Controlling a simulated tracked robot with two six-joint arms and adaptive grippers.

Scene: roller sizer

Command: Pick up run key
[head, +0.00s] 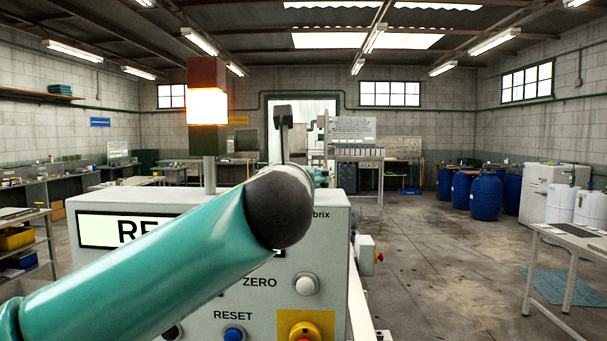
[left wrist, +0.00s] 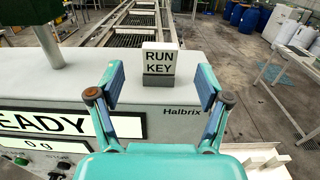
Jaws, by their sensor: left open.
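The run key (left wrist: 159,60) is a small block with a white upper part reading "RUN KEY" and a dark grey base. The key is in line with the gap, apart from both fingers. In the head view my left arm reaches across the cabinet (head: 190,300) and hides the key and most of the gripper. My right gripper is not in view.
A lit orange beacon (head: 207,106) on a post stands on the cabinet, left of the arm. The cabinet front carries a display, a blue RESET button (head: 234,334) and a ZERO button (head: 306,285). A roller bed (left wrist: 140,27) runs behind the cabinet.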

